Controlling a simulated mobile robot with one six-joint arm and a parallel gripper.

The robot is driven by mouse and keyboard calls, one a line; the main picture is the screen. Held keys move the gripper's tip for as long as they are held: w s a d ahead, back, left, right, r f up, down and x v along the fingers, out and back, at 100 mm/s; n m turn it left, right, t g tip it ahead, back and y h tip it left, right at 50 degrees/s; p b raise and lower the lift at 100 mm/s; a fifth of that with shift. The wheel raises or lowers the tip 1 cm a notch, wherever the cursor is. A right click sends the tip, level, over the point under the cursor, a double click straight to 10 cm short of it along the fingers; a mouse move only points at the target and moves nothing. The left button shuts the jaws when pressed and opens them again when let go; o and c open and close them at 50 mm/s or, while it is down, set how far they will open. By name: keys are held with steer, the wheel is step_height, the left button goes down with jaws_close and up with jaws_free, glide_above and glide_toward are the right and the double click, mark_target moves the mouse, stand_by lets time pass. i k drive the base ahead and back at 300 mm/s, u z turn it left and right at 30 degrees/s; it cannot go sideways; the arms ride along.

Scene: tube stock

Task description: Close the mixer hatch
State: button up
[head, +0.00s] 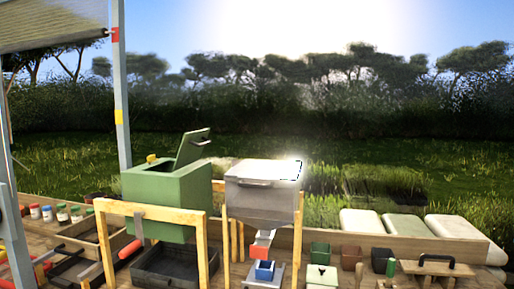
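A green box (168,205), which looks like the mixer, sits in a yellow wooden frame at the left middle of the head view. Its green hatch (192,149) stands open, tilted up from the top of the box, with a metal handle (201,143) near its upper edge. A crank with a red grip (129,250) hangs at the front left of the box. The inside of the box is hidden. My gripper is not in view.
A grey hopper (262,195) with a shut lid stands close on the right. A black tray (175,268) lies below the green box. Small cups (320,253), jars (62,214) and pale sacks (405,228) are around. A grey post (121,90) rises behind left.

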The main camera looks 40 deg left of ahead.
mark_target(193, 143)
steer(key=k, duration=1.35)
steer(key=u, duration=1.45)
steer(key=i, duration=1.4)
steer(key=z, duration=0.05)
